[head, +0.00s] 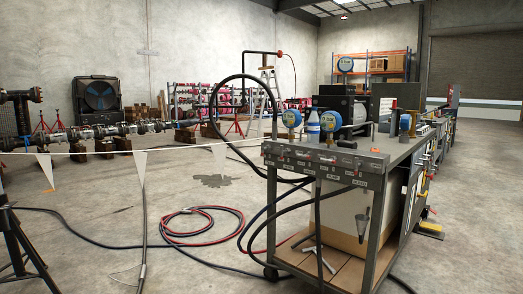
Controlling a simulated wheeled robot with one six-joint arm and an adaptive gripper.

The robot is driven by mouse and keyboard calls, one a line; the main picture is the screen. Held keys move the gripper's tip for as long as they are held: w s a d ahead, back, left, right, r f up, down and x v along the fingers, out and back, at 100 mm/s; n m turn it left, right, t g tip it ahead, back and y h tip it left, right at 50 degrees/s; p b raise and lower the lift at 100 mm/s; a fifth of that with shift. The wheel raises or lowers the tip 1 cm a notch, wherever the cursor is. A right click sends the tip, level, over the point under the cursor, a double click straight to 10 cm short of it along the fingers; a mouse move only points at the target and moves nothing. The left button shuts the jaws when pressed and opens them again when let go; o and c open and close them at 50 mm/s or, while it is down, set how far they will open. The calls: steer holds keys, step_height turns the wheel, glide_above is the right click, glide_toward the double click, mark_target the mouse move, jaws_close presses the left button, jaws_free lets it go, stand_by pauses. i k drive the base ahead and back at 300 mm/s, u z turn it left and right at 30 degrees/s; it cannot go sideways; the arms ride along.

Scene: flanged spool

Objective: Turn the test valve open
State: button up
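A metal workbench (360,205) stands right of centre. Its front edge carries a grey panel (322,163) with a row of small valve levers and light labels below them. One lever with red (281,154) is near the panel's left end, and another (356,169) is near its right end. The labels are too small to read, so I cannot tell which lever is the test valve or how it is turned. Two blue round gauges (291,119) (331,121) stand above the panel. My gripper is not in this view.
Black and red hoses (200,222) lie coiled on the floor left of the bench. A line with white pennants (140,165) crosses the left side. A dark stand (18,235) is at the left edge.

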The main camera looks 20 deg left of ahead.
mark_target(263, 148)
steer(key=u, duration=0.6)
steer(key=i, duration=2.2)
steer(key=z, duration=0.7)
